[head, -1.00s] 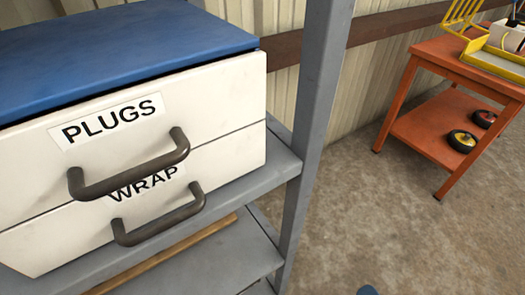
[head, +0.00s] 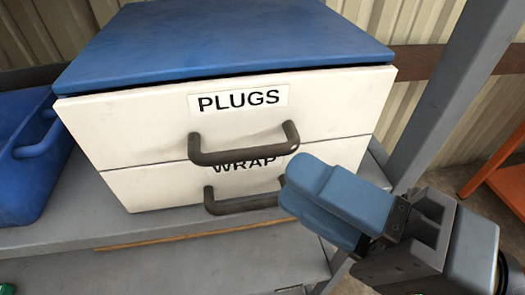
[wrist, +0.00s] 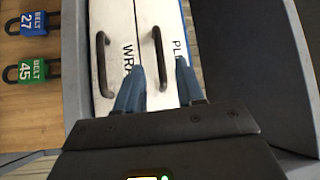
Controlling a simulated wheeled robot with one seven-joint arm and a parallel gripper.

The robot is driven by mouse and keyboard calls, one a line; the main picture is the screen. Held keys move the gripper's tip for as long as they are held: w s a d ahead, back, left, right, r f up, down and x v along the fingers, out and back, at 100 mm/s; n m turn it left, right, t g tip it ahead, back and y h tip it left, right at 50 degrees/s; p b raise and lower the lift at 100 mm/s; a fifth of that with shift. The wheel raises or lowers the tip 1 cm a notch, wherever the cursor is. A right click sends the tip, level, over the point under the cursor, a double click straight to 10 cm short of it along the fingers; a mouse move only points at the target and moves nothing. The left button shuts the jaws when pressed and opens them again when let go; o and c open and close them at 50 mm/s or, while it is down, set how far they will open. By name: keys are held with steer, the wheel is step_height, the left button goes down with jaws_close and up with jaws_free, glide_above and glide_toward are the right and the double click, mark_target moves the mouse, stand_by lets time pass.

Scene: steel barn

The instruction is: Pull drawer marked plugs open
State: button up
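The white drawer marked PLUGS (head: 330,112) is the upper of two in a blue-topped cabinet. It looks shut, its front about flush with the drawer below. Its dark bar handle (head: 245,157) shows whole in the head view. In the wrist view the PLUGS handle (wrist: 160,58) lies ahead, between the lines of my two fingers. My gripper (head: 303,192) has blue fingers. It is in front of the cabinet, to the right of and a little below the PLUGS handle. The fingers are apart and empty; they do not appear to touch the handle.
The WRAP drawer (head: 140,190) with its own handle (head: 243,204) is directly below. A blue bin (head: 32,160) stands left of the cabinet, a grey shelf post (head: 440,85) right. Blue (wrist: 33,23) and green (wrist: 32,70) BELT padlocks show in the wrist view.

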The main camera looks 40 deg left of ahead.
steer(key=shift+s+a+r+p, duration=0.1)
steer(key=shift+a+r+p, duration=0.1)
steer(key=shift+a, duration=1.15)
steer(key=shift+s+a+r+p, duration=0.1)
steer(key=shift+a+r+p, duration=0.1)
steer(key=shift+a, duration=1.15)
steer(key=shift+c, duration=0.3)
jaws_close()
steer(key=shift+f, duration=0.1)
